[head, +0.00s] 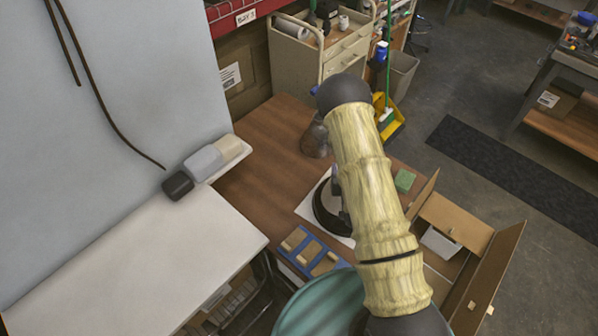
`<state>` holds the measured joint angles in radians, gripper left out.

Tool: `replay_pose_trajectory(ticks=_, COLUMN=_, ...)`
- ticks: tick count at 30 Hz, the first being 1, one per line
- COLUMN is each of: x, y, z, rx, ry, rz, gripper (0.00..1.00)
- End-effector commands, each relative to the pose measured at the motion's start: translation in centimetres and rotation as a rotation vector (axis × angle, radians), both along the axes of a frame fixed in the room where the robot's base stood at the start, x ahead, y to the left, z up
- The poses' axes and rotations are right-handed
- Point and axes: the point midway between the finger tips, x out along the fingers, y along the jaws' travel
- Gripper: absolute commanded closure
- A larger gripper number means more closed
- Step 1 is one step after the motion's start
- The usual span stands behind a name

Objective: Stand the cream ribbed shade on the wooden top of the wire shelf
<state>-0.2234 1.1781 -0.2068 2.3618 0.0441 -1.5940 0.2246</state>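I cannot make out the cream ribbed shade in the head view. My own pale, bamboo-patterned arm crosses the middle and hides part of the scene. A brown wooden top (255,185) lies behind and left of it. Dark wire shelving (262,291) shows low down, below the corner of a white top; I cannot tell whether the brown wood belongs to it. A dark round ring or base (324,212) lies on a white square on the wood, partly behind my arm. My gripper cannot be made out.
A clear glass piece (314,140) stands on the wood. A blue compartment tray (297,262) and an open cardboard box (455,218) lie near the front. A teal ribbed form (315,308) is at the bottom. The white top (130,260) at left is mostly bare.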

Motion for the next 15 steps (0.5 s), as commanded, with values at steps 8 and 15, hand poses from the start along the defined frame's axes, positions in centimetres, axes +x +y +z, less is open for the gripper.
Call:
replay_pose_trajectory(ticks=8, x=5.0, y=9.7, z=-1.0, rx=0.020, ry=-0.008, rz=0.214, gripper=0.89)
replay_pose_trajectory(ticks=15, x=7.7, y=19.9, z=2.5, rx=0.030, ry=-0.012, rz=0.491, gripper=0.89)
